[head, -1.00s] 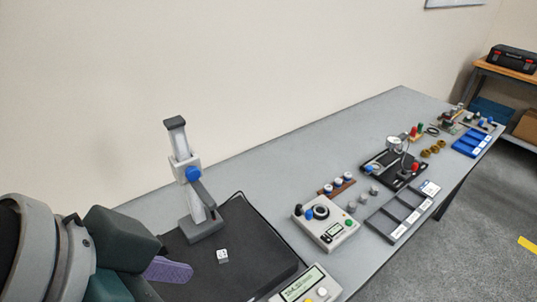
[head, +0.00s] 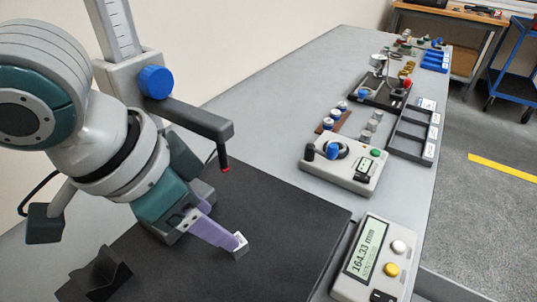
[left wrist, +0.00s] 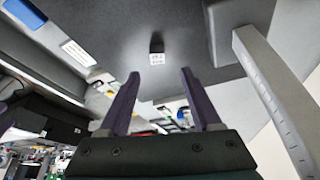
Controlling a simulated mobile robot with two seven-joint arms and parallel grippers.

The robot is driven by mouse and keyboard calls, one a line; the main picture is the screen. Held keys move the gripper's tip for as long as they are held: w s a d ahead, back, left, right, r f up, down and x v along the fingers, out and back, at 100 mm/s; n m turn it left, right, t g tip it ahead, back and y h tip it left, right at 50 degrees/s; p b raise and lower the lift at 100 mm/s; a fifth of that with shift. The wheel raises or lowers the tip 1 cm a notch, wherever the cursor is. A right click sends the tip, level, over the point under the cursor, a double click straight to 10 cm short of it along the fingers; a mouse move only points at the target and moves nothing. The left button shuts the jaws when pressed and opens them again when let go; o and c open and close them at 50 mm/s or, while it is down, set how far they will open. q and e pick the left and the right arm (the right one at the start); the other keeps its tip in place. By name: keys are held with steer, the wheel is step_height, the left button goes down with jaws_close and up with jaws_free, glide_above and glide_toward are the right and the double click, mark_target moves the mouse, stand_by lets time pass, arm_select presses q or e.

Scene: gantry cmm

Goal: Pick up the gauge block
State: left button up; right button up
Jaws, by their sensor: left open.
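The gauge block (head: 240,246) is a small pale metal block with dark marks, standing on the black surface plate (head: 290,215). In the left wrist view the gauge block (left wrist: 157,56) lies just beyond the fingertips, in line with the gap between them. My left gripper (head: 228,240) has purple fingers and reaches down to the block from the left in the head view. In the left wrist view its fingers (left wrist: 160,75) are spread with nothing between them. Part of the block's near side is hidden by a finger in the head view. My right gripper is not in view.
A height gauge with a blue knob (head: 155,82) stands behind, its arm and red-tipped probe (head: 225,165) hanging near my gripper. A readout box (head: 370,258) sits right of the plate. A dark notched block (head: 95,275) is at front left. The plate's right part is clear.

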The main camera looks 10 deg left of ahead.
mark_target(243, 248)
arm_select(q)
steer(key=x, duration=0.3)
steer(key=b+x, duration=0.1)
steer(key=x, duration=0.2)
steer(key=shift+s+d+f, duration=0.1)
steer(key=shift+d+f, duration=0.1)
steer(key=shift+f, duration=0.1)
jaws_close()
stand_by(0.4)
